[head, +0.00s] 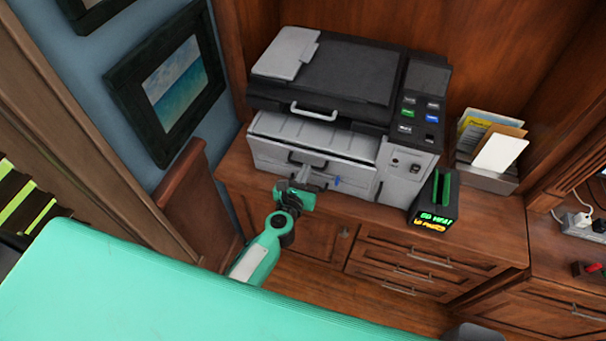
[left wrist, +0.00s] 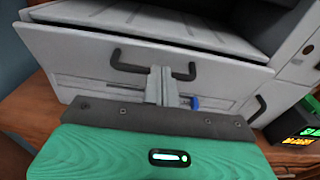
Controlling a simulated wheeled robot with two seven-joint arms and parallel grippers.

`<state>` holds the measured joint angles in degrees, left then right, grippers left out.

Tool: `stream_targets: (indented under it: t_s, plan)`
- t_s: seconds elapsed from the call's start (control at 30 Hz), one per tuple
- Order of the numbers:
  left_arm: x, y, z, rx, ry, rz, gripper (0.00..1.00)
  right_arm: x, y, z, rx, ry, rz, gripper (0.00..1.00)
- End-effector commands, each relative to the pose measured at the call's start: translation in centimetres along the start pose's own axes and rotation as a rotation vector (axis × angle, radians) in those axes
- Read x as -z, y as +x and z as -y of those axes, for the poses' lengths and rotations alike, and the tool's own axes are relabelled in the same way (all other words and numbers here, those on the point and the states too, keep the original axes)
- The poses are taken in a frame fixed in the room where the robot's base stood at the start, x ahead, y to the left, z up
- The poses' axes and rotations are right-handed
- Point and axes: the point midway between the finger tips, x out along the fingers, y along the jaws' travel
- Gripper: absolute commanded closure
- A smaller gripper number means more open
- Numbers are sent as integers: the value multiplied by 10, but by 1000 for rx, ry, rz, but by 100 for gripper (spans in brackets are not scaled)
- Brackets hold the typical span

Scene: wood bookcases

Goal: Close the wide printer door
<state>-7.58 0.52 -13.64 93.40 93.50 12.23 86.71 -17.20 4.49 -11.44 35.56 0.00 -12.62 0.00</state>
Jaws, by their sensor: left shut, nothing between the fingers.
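The grey and black printer (head: 335,85) stands on the wooden cabinet top. Its wide door (head: 273,151) is a light grey front panel with a dark bar handle, and it leans outward with a gap along its top edge. In the left wrist view the door (left wrist: 75,55) fills the upper part, with the dark interior showing above it. My left gripper (head: 318,174) is shut and empty in front of the door. Its fingertips (left wrist: 160,72) overlap the middle of the handle (left wrist: 128,67); I cannot tell whether they touch it. My right gripper is not in view.
A black box with glowing lettering (head: 434,203) stands right of the printer's front. A paper holder (head: 487,176) is behind it. A wooden chair back (head: 185,185) is left of my left arm. A green surface (head: 150,290) spans the lower left.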

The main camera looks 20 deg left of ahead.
Motion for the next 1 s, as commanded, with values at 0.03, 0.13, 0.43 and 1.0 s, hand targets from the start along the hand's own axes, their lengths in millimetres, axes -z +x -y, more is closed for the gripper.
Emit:
stream_targets:
  t_s: [0.03,0.13,0.43,1.0]
  plan:
    - [-5,2,0,-1,0,1,100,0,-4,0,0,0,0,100]
    - [-8,6,0,-2,0,1,100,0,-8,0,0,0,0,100]
    - [-12,12,0,0,0,0,100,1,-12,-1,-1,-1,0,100]
    - [-13,12,1,0,0,0,100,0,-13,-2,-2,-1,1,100]
